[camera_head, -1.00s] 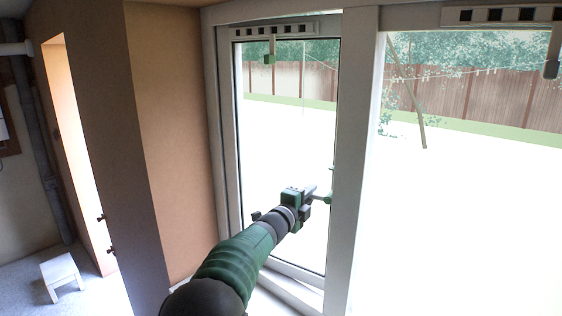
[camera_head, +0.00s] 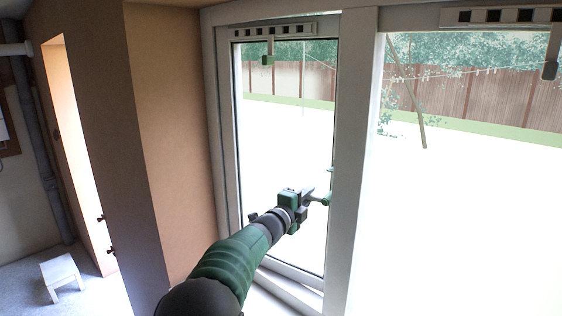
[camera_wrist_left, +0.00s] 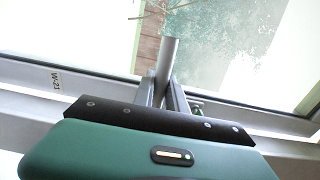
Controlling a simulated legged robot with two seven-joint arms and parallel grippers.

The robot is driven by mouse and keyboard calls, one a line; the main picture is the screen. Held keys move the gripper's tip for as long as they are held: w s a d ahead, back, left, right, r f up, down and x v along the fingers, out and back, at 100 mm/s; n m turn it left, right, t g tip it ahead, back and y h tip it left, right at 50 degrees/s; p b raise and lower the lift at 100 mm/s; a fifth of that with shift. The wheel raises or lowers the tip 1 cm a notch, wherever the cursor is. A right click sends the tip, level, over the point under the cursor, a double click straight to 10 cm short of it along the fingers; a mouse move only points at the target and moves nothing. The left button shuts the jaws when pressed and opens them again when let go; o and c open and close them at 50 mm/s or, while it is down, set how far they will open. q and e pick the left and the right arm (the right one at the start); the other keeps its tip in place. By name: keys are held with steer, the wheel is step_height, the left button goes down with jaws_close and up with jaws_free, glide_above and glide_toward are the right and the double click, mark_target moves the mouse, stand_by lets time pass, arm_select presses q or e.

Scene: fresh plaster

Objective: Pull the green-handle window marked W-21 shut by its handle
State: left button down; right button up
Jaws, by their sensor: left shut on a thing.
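The window marked W-21 (camera_head: 334,120) has a white sash around clear glass, left of a thick white post. Its W-21 label (camera_wrist_left: 56,81) shows in the left wrist view on the white frame. The handle (camera_head: 326,199) is a grey bar with a green end, low on the sash's right side. My left gripper (camera_head: 307,194) is shut on the handle; the grey bar (camera_wrist_left: 168,55) comes out between the fingers in the wrist view. The sash stands close to its frame; I cannot tell whether a gap is left. My right gripper is not in view.
A second large window pane (camera_head: 470,200) is on the right. Small fittings hang from the slotted vents above, one green (camera_head: 267,60) and one dark (camera_head: 550,70). A brown wall corner (camera_head: 175,140) is close on the left. A white stool (camera_head: 61,272) stands on the floor.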

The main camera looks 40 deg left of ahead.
arm_select(q)
steer(key=shift+s+a+m+h+p, duration=0.15)
steer(key=shift+s+a+h, duration=0.1)
steer(key=shift+s, duration=0.45)
steer(key=shift+s+a+m+h+p, duration=0.15)
steer(key=shift+s+a, duration=0.1)
steer(key=shift+s, duration=0.45)
steer(key=shift+s+a, duration=0.1)
steer(key=shift+s, duration=0.1)
steer(key=shift+s+a+m+h+p, duration=0.15)
steer(key=shift+s+h, duration=0.1)
steer(key=shift+s, duration=0.2)
steer(key=shift+s+a+m+h+p, duration=0.1)
steer(key=shift+s+a+m+h, duration=0.1)
steer(key=shift+s+h, duration=0.15)
steer(key=shift+s+a+m+h+p, duration=0.1)
steer(key=shift+s+m+h, duration=0.1)
steer(key=shift+s, duration=0.3)
steer(key=c, duration=1.7)
jaws_free()
steer(key=o, duration=1)
steer(key=shift+a+f, duration=0.1)
steer(key=shift+a, duration=0.1)
steer(key=o, duration=0.5)
steer(key=shift+d, duration=0.15)
